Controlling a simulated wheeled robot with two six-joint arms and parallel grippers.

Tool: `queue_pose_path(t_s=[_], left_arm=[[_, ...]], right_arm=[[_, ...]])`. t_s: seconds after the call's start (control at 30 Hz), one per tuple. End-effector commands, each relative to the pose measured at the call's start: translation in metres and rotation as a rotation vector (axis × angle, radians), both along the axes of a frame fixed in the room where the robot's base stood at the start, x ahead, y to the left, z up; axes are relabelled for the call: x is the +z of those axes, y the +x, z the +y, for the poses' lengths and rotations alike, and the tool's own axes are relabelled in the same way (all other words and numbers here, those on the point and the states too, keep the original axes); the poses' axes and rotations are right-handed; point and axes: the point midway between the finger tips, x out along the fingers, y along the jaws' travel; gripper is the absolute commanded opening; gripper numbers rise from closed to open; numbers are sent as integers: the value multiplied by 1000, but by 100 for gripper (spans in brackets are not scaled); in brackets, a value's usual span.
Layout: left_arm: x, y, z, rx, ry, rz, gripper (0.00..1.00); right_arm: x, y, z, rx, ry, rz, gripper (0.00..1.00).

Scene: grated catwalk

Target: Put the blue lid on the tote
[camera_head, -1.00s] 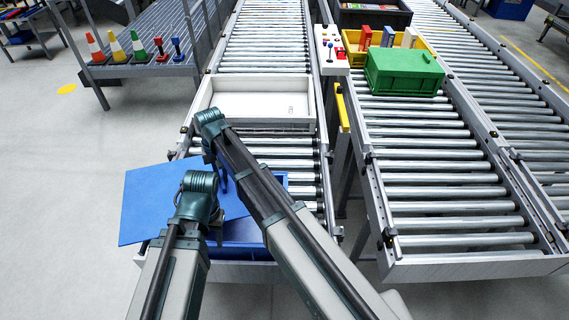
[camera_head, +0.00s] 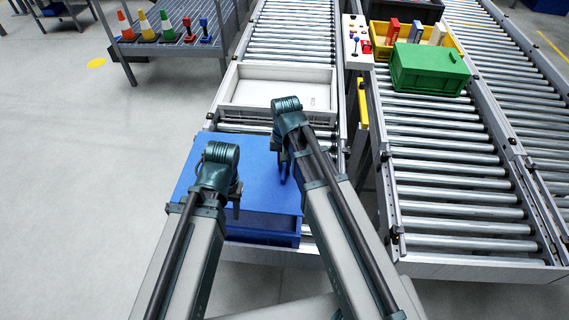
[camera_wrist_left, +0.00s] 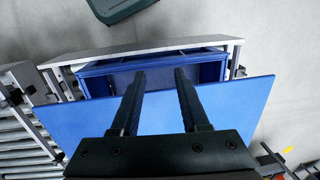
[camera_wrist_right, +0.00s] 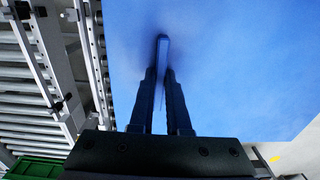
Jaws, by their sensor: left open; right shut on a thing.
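The blue lid (camera_head: 200,150) is a flat sheet with a raised grip (camera_wrist_right: 162,42). My right gripper (camera_wrist_right: 161,72) is shut on that grip; its tips show in the head view (camera_head: 283,178). The blue tote (camera_head: 265,231) stands at the near end of the middle roller conveyor. The lid lies over part of it, shifted toward the far left, and a strip of the open tote (camera_wrist_left: 208,70) still shows in the left wrist view. My left gripper (camera_wrist_left: 157,74) is open and empty above the lid and the tote's opening. Whether the lid touches the tote's rim is unclear.
A white tray (camera_head: 236,92) sits on the rollers behind the lid. A green crate (camera_head: 428,72) and a yellow bin (camera_head: 377,42) are on the right conveyor. A control box (camera_head: 352,48) stands between the conveyors.

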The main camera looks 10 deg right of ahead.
Motion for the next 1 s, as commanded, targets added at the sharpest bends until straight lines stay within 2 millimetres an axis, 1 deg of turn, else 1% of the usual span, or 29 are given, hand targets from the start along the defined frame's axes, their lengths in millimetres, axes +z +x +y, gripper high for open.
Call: queue_pose_path(t_s=[0.7,0.83,1.0], left_arm=[[-49,0,0,-10,2,0,45],[-55,0,0,-11,2,1,45],[-57,0,0,-12,2,1,45]], right_arm=[[-49,0,0,1,1,0,0],[-55,0,1,1,1,0,0],[-57,0,1,1,1,0,0]])
